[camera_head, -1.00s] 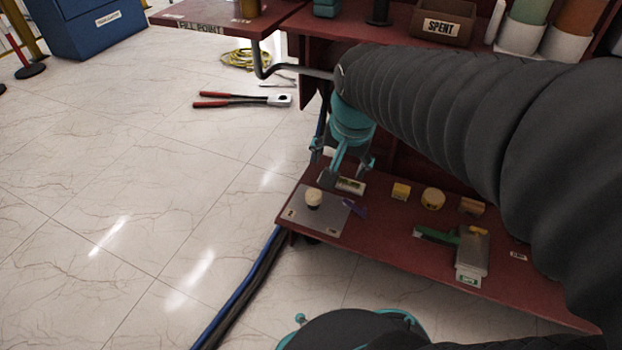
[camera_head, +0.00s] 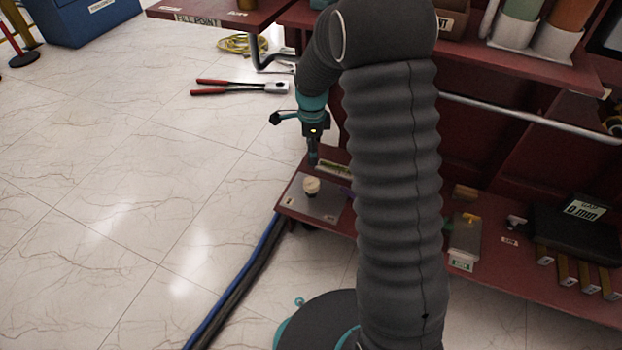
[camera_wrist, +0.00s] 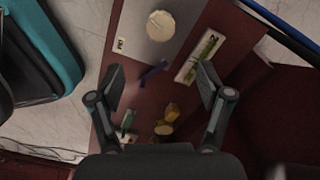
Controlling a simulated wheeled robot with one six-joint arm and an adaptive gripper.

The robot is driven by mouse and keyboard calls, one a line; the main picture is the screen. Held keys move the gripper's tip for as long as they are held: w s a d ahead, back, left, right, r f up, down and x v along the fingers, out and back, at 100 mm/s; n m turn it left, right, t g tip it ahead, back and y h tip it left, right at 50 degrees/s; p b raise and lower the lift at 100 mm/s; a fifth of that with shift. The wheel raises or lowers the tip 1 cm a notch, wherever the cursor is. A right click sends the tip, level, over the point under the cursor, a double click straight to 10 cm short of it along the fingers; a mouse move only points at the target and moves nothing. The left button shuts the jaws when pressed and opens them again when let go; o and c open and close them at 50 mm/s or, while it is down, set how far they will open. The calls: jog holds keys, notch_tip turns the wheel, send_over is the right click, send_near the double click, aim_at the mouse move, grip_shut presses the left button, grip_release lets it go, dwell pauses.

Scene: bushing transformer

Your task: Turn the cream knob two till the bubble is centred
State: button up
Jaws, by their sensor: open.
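The cream knob (camera_head: 312,186) stands on a grey plate (camera_head: 318,208) at the left end of the low red shelf. It also shows as a round cream disc (camera_wrist: 160,26) at the top of the wrist view. The level vial (camera_wrist: 200,56), a greenish strip in a pale frame, lies to the knob's right there; its bubble is too small to place. My gripper (camera_wrist: 160,88) is open and empty above the shelf, its two fingers apart, with the knob beyond the fingertips. In the head view my gripper (camera_head: 313,160) is just behind and above the knob.
A purple piece (camera_wrist: 154,72) lies beside the plate. Yellow pieces (camera_wrist: 168,116) and a green-handled tool (camera_wrist: 128,122) lie further along the shelf. Blue and black hoses (camera_head: 235,285) run along the floor at the shelf's left end. The upper red shelf (camera_head: 215,14) overhangs behind.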

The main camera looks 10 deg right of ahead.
aim_at(312, 182)
notch_tip(312, 182, down, 14)
jog(key=shift+w+f+b, duration=0.15)
jog(key=shift+b, duration=0.9)
jog(key=c, duration=1.2)
